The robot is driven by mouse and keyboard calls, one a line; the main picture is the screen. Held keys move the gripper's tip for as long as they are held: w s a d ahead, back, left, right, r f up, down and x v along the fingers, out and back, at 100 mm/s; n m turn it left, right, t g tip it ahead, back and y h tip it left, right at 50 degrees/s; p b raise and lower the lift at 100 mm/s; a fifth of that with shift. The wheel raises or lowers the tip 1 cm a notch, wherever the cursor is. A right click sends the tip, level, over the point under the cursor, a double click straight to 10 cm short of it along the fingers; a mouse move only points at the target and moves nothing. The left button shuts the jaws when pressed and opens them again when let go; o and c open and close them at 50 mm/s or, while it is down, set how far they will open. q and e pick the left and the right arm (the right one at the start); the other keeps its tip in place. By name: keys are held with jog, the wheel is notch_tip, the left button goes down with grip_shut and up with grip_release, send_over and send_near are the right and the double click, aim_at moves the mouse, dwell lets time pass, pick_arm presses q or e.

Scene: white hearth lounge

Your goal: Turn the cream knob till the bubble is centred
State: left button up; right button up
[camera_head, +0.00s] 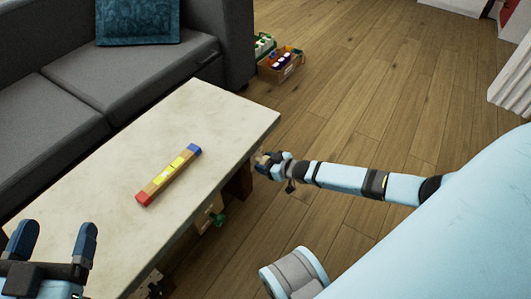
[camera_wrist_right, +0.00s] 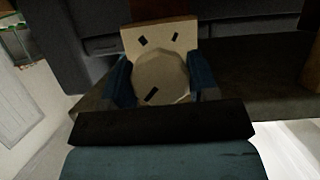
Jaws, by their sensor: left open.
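The cream knob (camera_wrist_right: 162,78) is round and faceted in the right wrist view, in front of a cream plate (camera_wrist_right: 160,36) with dark marks. My right gripper (camera_wrist_right: 164,84) has its blue fingers on both sides of the knob, seemingly touching it. In the head view my right gripper (camera_head: 272,163) is by the table's right edge, and the knob cannot be made out. A level bar (camera_head: 168,175) with red and blue ends and yellow windows lies on the table; its bubble is too small to place surely. My left gripper (camera_head: 50,250) is open and empty at the lower left.
The pale table (camera_head: 215,110) is otherwise bare on top. A grey sofa (camera_head: 130,75) stands along its far left side. Boxes of small items (camera_head: 282,66) sit on the floor behind. Wood floor (camera_head: 350,110) is free to the right.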

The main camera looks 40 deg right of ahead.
pick_arm(q)
jog(key=shift+s+r+p, duration=0.1)
jog(key=shift+r+p, duration=0.05)
jog(key=shift+p, duration=0.35)
pick_arm(e)
jog(key=shift+r, duration=0.1)
jog(key=shift+n+h+p, duration=0.3)
jog(key=shift+n+p, duration=0.3)
jog(key=shift+p, duration=0.05)
jog(key=shift+a+n+t+h+p, duration=0.1)
jog(key=shift+n+t+h+p, duration=0.35)
jog(key=shift+n+p, duration=0.25)
jog(key=shift+n+t+h, duration=0.35)
jog(key=shift+n+h, duration=0.2)
jog(key=shift+n, duration=0.45)
pick_arm(q)
jog(key=n, duration=0.1)
jog(key=s+d+f+n+g, duration=0.1)
jog(key=shift+s+f+n+y, duration=0.15)
jog(key=shift+s+n+y, duration=0.15)
jog(key=shift+n+y, duration=0.1)
pick_arm(e)
jog(key=shift+n, duration=0.3)
jog(key=shift+f, duration=0.2)
pick_arm(q)
jog(key=shift+r, duration=0.25)
pick_arm(e)
jog(key=o, duration=0.9)
